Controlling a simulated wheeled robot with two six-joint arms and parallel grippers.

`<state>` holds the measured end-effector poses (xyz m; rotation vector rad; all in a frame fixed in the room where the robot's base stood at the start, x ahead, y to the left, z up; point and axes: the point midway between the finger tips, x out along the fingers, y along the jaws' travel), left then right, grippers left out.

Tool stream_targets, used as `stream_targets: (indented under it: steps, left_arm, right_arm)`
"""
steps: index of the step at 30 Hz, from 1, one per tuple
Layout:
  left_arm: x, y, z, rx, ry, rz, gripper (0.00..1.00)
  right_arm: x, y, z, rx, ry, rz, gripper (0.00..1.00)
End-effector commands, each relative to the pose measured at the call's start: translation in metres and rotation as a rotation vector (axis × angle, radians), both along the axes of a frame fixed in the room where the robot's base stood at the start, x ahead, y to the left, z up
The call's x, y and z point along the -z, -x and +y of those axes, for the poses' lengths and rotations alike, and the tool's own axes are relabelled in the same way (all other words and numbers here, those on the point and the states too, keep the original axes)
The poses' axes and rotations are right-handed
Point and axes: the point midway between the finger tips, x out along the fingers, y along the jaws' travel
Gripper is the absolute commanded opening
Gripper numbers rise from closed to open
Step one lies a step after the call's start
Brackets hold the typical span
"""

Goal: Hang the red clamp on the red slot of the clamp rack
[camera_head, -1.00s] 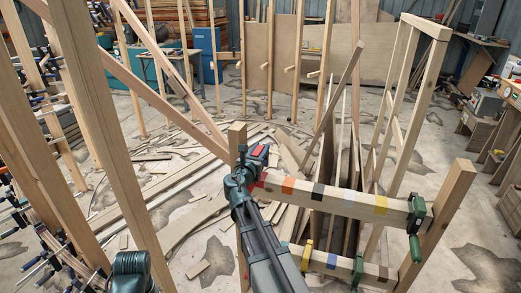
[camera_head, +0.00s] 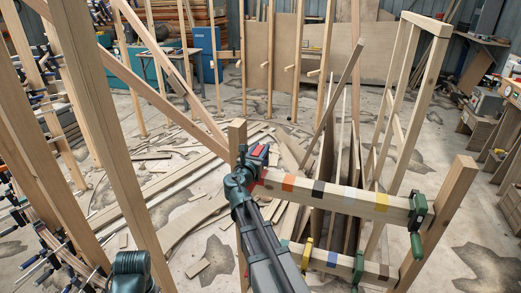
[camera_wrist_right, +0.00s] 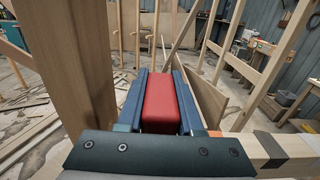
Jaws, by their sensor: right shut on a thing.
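The red clamp (camera_head: 261,152) is in my right gripper (camera_head: 247,161), at the left end of the clamp rack's upper beam. In the right wrist view, the red clamp (camera_wrist_right: 159,101) lies between the two blue fingers of the right gripper (camera_wrist_right: 160,84), which is shut on it. The clamp rack (camera_head: 335,195) is a wooden frame with coloured bands on its beams. A little of the red slot (camera_head: 262,180) shows at the upper beam's left end, just below the clamp. I cannot tell whether the clamp touches the beam.
A green clamp (camera_head: 418,211) hangs at the upper beam's right end. The lower beam carries a yellow clamp (camera_head: 307,254) and another green clamp (camera_head: 358,267). A wooden post (camera_head: 237,135) stands close to the gripper, and another post (camera_wrist_right: 66,60) fills the wrist view's left side.

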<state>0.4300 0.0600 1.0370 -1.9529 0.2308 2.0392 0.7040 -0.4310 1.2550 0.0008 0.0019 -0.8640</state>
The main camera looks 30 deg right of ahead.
Motion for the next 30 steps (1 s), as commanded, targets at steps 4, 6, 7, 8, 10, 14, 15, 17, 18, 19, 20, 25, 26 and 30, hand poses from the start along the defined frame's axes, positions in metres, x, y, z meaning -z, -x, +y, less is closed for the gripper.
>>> stream_targets:
  steps: [4,6,7,8,10,14,15,17,18,19,20,25,26,30]
  left_arm:
    - [0.007,0.0,0.0,0.0,0.0,0.0,0.66]
    - [0.01,0.0,0.0,0.0,0.0,0.0,0.66]
    - [0.011,0.0,0.0,0.0,0.0,0.0,0.66]
    - [0.012,0.0,0.0,0.0,0.0,0.0,0.66]
    - [0.014,0.0,0.0,0.0,0.0,0.0,0.66]
    - [0.019,0.0,0.0,0.0,0.0,0.0,0.66]
    - [0.021,0.0,0.0,0.0,0.0,0.0,0.66]
    - [0.023,0.0,0.0,0.0,0.0,0.0,0.66]
    - [0.024,0.0,0.0,0.0,0.0,0.0,0.66]
    - [0.025,0.0,0.0,0.0,0.0,0.0,0.66]
    - [0.026,0.0,0.0,0.0,0.0,0.0,0.66]
    - [0.031,0.0,0.0,0.0,0.0,0.0,0.66]
    - [0.032,0.0,0.0,0.0,0.0,0.0,0.66]
    - [0.031,0.0,0.0,0.0,0.0,0.0,0.66]
  right_arm:
    - [0.007,0.0,0.0,0.0,0.001,0.0,0.0]
    - [0.01,0.0,0.0,0.0,0.001,0.0,0.0]
    - [0.011,0.0,0.0,0.0,0.001,0.0,0.0]
    - [0.012,0.0,0.0,0.0,0.001,0.0,0.0]
    - [0.014,0.0,0.0,0.0,0.001,0.0,0.0]
    - [0.019,0.0,0.0,0.0,0.001,0.0,0.0]
    - [0.02,0.0,0.0,0.0,0.001,0.0,0.0]
    - [0.023,0.0,0.0,0.0,0.001,0.0,0.0]
    - [0.024,0.0,0.0,0.0,0.001,0.0,0.0]
    - [0.025,0.0,0.0,0.0,0.001,0.0,0.0]
    - [0.026,0.0,0.0,0.0,0.001,0.0,0.0]
    - [0.031,0.0,0.0,0.0,0.001,0.0,0.0]
    - [0.031,0.0,0.0,0.0,0.001,0.0,0.0]
    - [0.031,0.0,0.0,0.0,0.001,0.0,0.0]
